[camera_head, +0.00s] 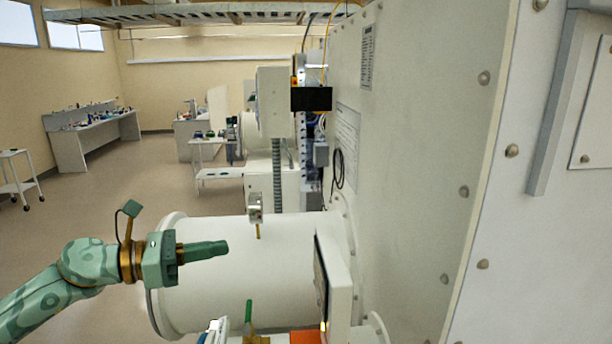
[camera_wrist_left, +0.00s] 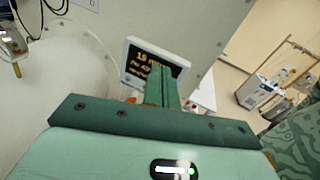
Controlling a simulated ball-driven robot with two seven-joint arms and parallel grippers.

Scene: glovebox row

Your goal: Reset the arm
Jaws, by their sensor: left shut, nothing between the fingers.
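My left arm comes in from the left in the head view, green with a brass-coloured wrist ring. My left gripper (camera_head: 220,247) points right, its fingers together and empty. In the head view it is in front of a big white cylinder (camera_head: 270,285). In the left wrist view the shut fingers (camera_wrist_left: 162,72) overlap a display panel (camera_wrist_left: 135,55) with yellow text, part of which they hide. I cannot tell how far they are from it.
A tall white glovebox wall (camera_head: 420,130) fills the right side. The display panel (camera_head: 338,295) juts out beside the cylinder, with an orange object (camera_head: 305,337) below. A bench (camera_head: 90,140) and a white cart (camera_head: 15,180) stand far left. The floor (camera_head: 110,200) between is clear.

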